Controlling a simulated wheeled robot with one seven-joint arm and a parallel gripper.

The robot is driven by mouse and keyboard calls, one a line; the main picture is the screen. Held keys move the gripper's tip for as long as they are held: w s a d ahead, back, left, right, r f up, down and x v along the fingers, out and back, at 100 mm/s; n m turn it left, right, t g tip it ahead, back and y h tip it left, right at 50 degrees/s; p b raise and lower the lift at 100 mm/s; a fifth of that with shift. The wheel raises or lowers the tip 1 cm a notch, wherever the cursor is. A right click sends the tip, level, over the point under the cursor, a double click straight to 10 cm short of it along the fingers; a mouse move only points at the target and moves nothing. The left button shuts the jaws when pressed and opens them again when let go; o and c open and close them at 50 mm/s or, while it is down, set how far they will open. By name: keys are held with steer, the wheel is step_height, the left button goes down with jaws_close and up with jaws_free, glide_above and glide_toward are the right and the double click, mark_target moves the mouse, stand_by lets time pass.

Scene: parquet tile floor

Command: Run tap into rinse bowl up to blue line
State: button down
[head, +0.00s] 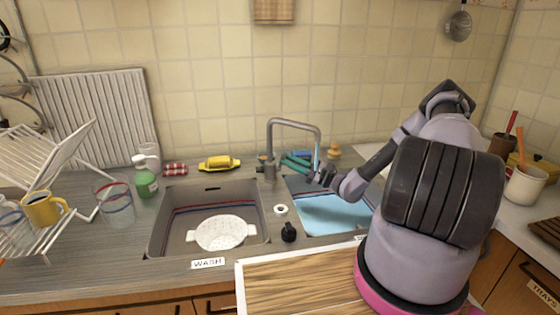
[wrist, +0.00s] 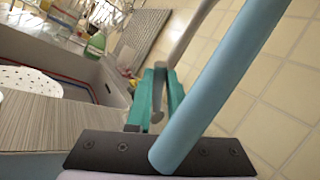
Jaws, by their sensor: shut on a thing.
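The grey tap (head: 293,123) stands behind the two basins, its spout over the right one. A pale blue stream (head: 317,156) falls from it and crosses close in front of the wrist view (wrist: 225,85). The right basin (head: 345,236) holds light blue water (head: 335,214); my arm covers its right side and most of its label. I cannot make out a blue line there. My gripper (head: 291,160), with teal fingers, reaches left beside the tap. It is shut on the grey tap lever (wrist: 157,116), seen between the fingers in the wrist view.
The left basin (head: 158,225), labelled WASH, has red and blue lines inside and holds a white perforated dish (head: 221,233). A black knob (head: 289,232) sits between the basins. A green bottle (head: 145,180) and a striped glass (head: 115,205) stand left. A wooden board (head: 300,280) lies in front.

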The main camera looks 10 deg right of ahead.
steer(key=shift+r, duration=0.1)
steer(key=shift+w+r+m+g+h, duration=0.1)
steer(key=shift+w+r+m+h, duration=0.25)
steer(key=shift+w+m+h, duration=0.65)
steer(key=shift+w+r+m+g+h, duration=0.1)
steer(key=shift+w+r+m+h, duration=0.3)
steer(key=shift+m, duration=1.15)
steer(key=shift+w+r+m+g+h, duration=0.1)
steer(key=shift+w+r+m+h, duration=0.2)
steer(key=shift+w+m+h, duration=0.7)
steer(key=c, duration=0.8)
jaws_free()
steer(key=shift+s+m+y, duration=0.2)
steer(key=shift+m+y, duration=0.05)
steer(key=shift+y, duration=0.05)
steer(key=shift+d+r, duration=1)
steer(key=shift+r, duration=2.7)
steer(key=v, duration=0.7)
